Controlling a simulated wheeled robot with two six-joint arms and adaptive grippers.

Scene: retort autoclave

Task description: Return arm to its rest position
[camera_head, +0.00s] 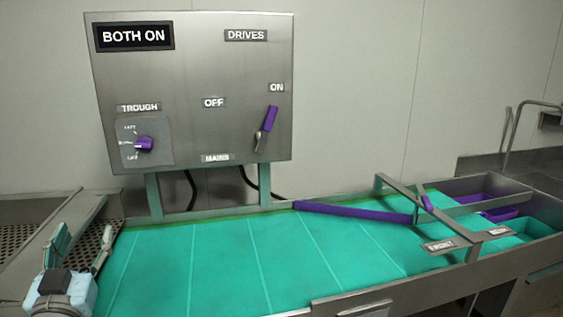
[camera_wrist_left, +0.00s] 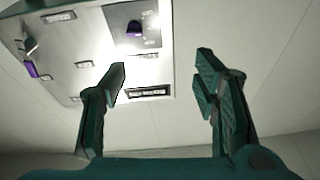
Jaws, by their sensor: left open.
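The control panel (camera_head: 190,75) stands behind the belt, clear of the gripper. It carries a purple trough knob (camera_head: 144,144) and a purple-handled mains lever (camera_head: 267,128), which is tilted up toward the ON label. My right gripper is not in view.
The green belt (camera_head: 230,265) runs across the front, with metal side rails. A purple diverter bar (camera_head: 355,212) lies across it, near a metal bracket (camera_head: 430,215). Purple and green trays (camera_head: 490,200) sit at the right end. A perforated metal surface (camera_head: 15,240) is at the left.

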